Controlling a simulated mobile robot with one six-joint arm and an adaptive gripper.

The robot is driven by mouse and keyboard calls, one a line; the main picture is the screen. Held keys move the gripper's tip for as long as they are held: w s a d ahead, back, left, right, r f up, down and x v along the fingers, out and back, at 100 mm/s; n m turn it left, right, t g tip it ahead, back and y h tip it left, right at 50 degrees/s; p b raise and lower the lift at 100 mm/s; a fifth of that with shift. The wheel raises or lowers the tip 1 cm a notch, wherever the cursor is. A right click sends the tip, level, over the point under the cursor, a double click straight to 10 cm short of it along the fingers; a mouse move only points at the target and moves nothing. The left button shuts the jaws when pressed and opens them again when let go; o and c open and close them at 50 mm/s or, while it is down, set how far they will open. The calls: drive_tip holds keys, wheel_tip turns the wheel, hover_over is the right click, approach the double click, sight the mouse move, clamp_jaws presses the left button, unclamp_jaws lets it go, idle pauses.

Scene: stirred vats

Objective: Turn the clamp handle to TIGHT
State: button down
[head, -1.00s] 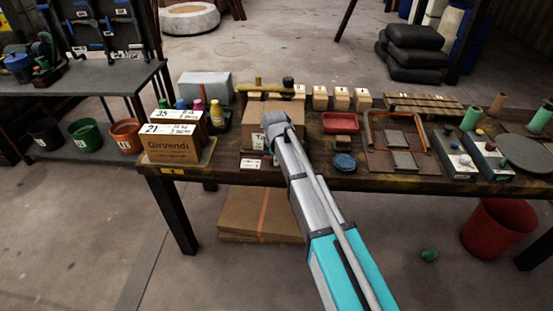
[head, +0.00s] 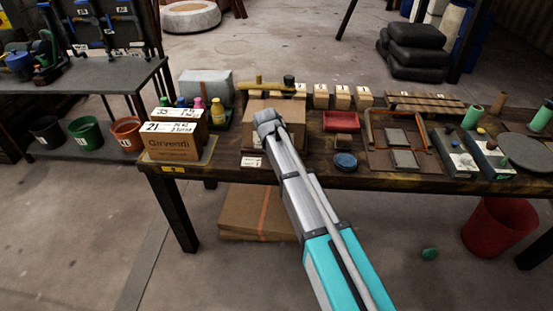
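A yellow-brown horizontal bar (head: 262,86) with a dark round knob (head: 289,79) on its right end lies at the back of the table, behind a cardboard-coloured box (head: 289,112). It may be the clamp handle, but I cannot tell for sure, and no TIGHT mark is readable. The grey end of my arm (head: 268,118) is in front of the box, below the bar in the picture. My gripper's fingers cannot be made out there, so I cannot see whether they are open or touch anything.
The wooden table (head: 222,165) is crowded. At left stand a Girvendi box (head: 172,148) and small coloured bottles (head: 217,108). To the right are a red tray (head: 341,122), a blue round dish (head: 345,161) and an orange-framed fixture (head: 371,140). A red bin (head: 497,228) stands on the floor.

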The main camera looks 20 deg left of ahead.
drive_tip(key=m, duration=0.4)
drive_tip(key=shift+s+a+m+g+h, duration=0.25)
drive_tip(key=shift+a+m+g+h, duration=0.05)
drive_tip(key=shift+a, duration=0.05)
drive_tip(key=m, duration=0.4)
drive_tip(key=shift+s+a+g, duration=0.2)
drive_tip(key=shift+a+g, duration=0.05)
drive_tip(key=shift+g, duration=0.05)
drive_tip(key=shift+m, duration=0.3)
drive_tip(key=c, duration=0.6)
unclamp_jaws()
drive_tip(key=shift+d+n, duration=0.1)
drive_tip(key=shift+n, duration=0.4)
